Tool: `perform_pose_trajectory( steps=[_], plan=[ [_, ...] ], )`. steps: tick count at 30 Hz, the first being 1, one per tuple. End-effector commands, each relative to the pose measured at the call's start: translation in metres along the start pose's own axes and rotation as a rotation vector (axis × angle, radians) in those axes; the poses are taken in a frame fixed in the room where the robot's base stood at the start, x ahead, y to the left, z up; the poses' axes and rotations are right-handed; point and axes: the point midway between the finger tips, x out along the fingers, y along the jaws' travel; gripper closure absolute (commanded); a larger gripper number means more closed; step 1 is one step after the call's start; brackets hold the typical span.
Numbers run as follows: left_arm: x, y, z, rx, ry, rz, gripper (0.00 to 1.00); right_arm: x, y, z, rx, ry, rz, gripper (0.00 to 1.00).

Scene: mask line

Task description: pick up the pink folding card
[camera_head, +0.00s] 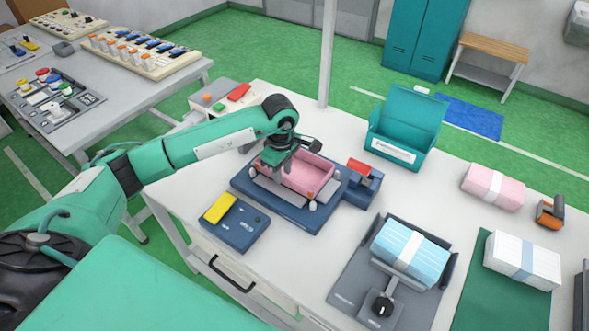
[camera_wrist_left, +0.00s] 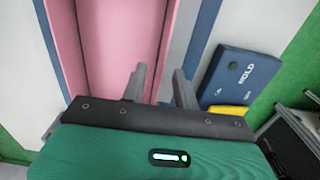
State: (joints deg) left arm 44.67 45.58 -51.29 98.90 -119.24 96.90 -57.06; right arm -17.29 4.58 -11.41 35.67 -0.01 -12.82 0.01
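The pink folding card (camera_head: 311,178) stands folded up like an open tray on a dark blue fixture (camera_head: 247,188) on the white table. My left gripper (camera_head: 277,170) is over the near left part of the card, pointing down. In the left wrist view the card (camera_wrist_left: 117,45) fills the upper left. My left gripper's two fingers (camera_wrist_left: 160,85) are apart, with the card's right edge running between them. I cannot tell whether they touch it. My right gripper does not show.
A blue box with a yellow part (camera_head: 233,223) sits close in front of the fixture. A small blue unit with a red top (camera_head: 362,183) is at its right. A teal open box (camera_head: 403,130), pink pack (camera_head: 493,187) and blue mask stack (camera_head: 410,250) stand farther right.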

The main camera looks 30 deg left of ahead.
Motion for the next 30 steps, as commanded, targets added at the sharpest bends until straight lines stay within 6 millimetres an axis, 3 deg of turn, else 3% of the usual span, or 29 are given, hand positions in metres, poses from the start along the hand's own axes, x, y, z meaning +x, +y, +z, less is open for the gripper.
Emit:
perform_pose_trajectory(
  steps=[6,13,18,30],
  plan=[
    [0.021,0.0,0.0,0.001,-0.001,-0.001,0.7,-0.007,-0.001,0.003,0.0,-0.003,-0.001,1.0],
    [0.023,0.0,0.0,0.001,0.0,0.001,0.7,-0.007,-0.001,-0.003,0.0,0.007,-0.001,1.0],
    [0.023,0.0,0.0,0.001,0.0,0.0,1.0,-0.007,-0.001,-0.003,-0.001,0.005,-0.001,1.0],
    [0.024,-0.001,0.0,0.001,0.0,-0.003,1.0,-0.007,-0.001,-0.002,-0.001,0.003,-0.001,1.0]
  ],
)
